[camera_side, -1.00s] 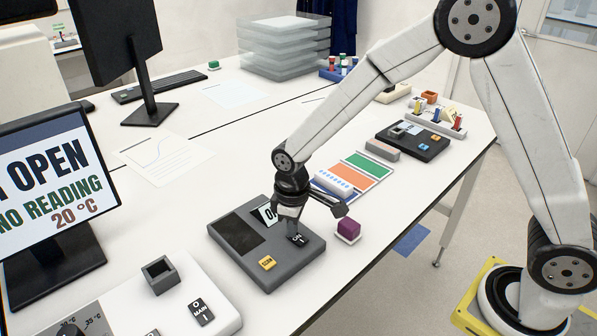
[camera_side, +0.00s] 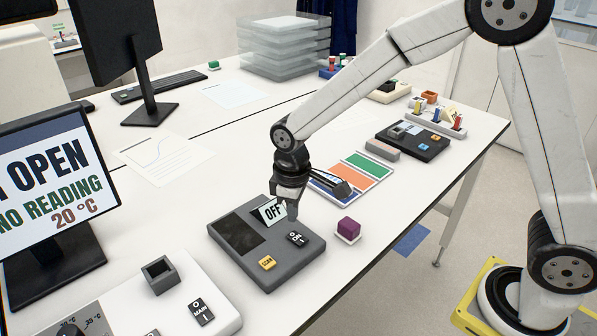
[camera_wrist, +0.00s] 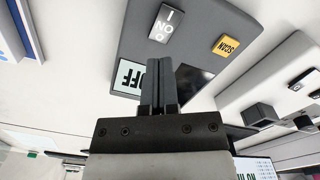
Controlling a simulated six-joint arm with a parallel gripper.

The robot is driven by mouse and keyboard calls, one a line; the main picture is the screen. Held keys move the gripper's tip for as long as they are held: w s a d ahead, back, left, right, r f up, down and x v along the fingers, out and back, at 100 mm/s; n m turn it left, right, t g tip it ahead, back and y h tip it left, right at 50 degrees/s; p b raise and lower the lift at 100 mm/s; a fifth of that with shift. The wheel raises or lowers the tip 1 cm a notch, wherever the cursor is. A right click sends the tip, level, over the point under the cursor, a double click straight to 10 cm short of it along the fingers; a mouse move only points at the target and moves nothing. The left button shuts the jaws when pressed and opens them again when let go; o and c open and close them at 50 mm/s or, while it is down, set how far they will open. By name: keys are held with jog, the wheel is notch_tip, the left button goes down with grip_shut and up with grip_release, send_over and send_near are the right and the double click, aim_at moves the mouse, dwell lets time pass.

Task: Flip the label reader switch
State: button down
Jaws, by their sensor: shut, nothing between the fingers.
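The label reader (camera_side: 228,262) is a dark grey box on the white bench, with a dark window, a yellow SCAN button (camera_side: 267,263) and a small sign (camera_side: 271,210) reading OFF. Its black rocker switch (camera_side: 297,238), marked ON with I and O, is near the right corner. The switch also shows in the wrist view (camera_wrist: 165,24), uncovered; which side is pressed I cannot tell. My gripper (camera_side: 292,217) is shut and empty, over the reader beside the OFF sign and apart from the switch. In the wrist view my closed fingers (camera_wrist: 172,62) partly cover the OFF sign (camera_wrist: 129,76).
A white unit (camera_side: 222,320) with a MAIN switch (camera_side: 201,311) and a grey open holder (camera_side: 160,275) are in front left. A monitor (camera_side: 50,190) reads OPEN, NO READING, 20 °C.

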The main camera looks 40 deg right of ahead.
jog(key=shift+r, duration=1.25)
jog(key=shift+d, duration=0.15)
jog(key=shift+s+d, duration=0.25)
jog(key=s+d+f+m+t, duration=0.2)
jog(key=s+d+m, duration=0.4)
jog(key=s+d, duration=0.4)
jog(key=shift+s+t, duration=0.3)
jog(key=shift+s, duration=0.8)
jog(key=shift+d, duration=0.1)
